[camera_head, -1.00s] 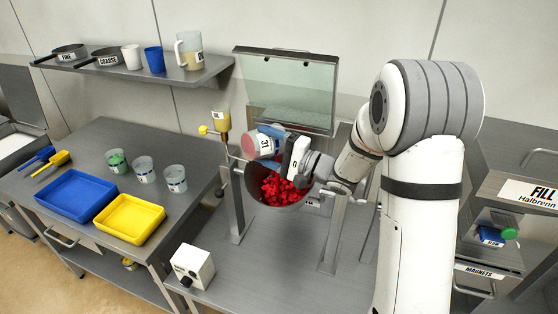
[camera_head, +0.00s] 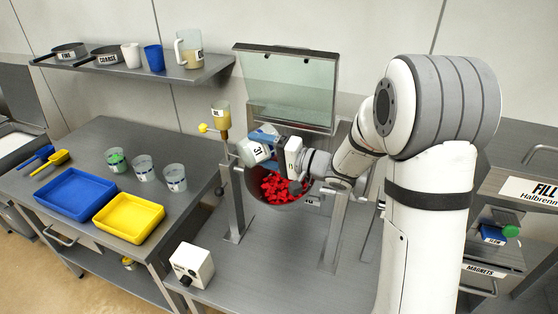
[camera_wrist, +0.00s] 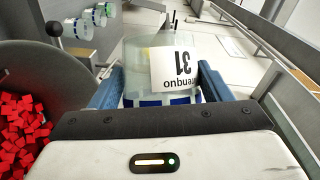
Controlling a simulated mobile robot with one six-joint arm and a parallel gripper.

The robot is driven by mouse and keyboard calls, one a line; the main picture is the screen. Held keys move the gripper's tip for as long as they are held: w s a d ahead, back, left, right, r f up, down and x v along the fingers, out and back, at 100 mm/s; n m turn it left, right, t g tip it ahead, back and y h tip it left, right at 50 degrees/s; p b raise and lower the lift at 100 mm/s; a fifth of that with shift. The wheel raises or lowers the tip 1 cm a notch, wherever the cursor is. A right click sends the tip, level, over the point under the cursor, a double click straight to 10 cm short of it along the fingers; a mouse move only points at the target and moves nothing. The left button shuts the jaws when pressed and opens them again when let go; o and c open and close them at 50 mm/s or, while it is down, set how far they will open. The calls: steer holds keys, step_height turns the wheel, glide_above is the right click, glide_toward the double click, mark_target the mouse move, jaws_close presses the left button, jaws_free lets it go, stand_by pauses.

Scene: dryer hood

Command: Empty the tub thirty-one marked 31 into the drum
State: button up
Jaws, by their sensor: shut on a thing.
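The tub marked 31 (camera_head: 251,154) is a clear cup with a white label and blue band. It is tilted, close above the left rim of the drum (camera_head: 257,190). My gripper (camera_head: 268,142) is shut on the tub, with a blue finger on each side in the wrist view (camera_wrist: 160,92). The tub (camera_wrist: 145,60) looks see-through there, with no red pieces visible in it; its mouth cannot be made out clearly. Red pieces (camera_head: 279,187) lie in the drum, and they show at the left of the wrist view (camera_wrist: 22,125).
A raised clear hood (camera_head: 288,88) stands behind the drum. An amber cup (camera_head: 222,118) is on a stand to its left. The left table holds several clear tubs (camera_head: 142,167), a blue tray (camera_head: 75,194) and a yellow tray (camera_head: 129,217). A control box (camera_head: 192,266) sits in front.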

mark_target(256, 162)
steer(key=shift+s+f, duration=0.1)
steer(key=shift+a+f+b, duration=0.15)
steer(key=shift+f+b, duration=0.15)
steer(key=shift+b, duration=0.05)
steer(key=shift+s+a+f+n+h+b, duration=0.35)
steer(key=shift+n+b, duration=0.25)
steer(key=shift+b, duration=0.3)
steer(key=shift+a+r+n, duration=0.2)
steer(key=shift+n, duration=0.1)
steer(key=shift+a+f+n+h+p, duration=0.15)
steer(key=shift+f+n+h+p, duration=0.6)
steer(key=shift+f+n+h, duration=0.3)
steer(key=shift+s+a+f+n+h, duration=0.1)
steer(key=shift+f+n+h, duration=0.3)
steer(key=shift+n, duration=0.2)
steer(key=shift+s+a+f+n+h, duration=0.1)
steer(key=shift+f+n+h, duration=0.2)
steer(key=shift+f+n, duration=0.2)
steer(key=a+f+n+h+b, duration=0.1)
steer(key=b, duration=0.2)
steer(key=s+a+f+n+t+h+b, duration=0.1)
steer(key=n+b, duration=0.1)
steer(key=b, duration=0.1)
steer(key=s+a+f+n+t+h+b, duration=0.1)
steer(key=h+b, duration=0.1)
steer(key=shift+s+a+f+n+b, duration=0.15)
steer(key=shift+a+f+n+b, duration=0.15)
steer(key=shift+b, duration=0.1)
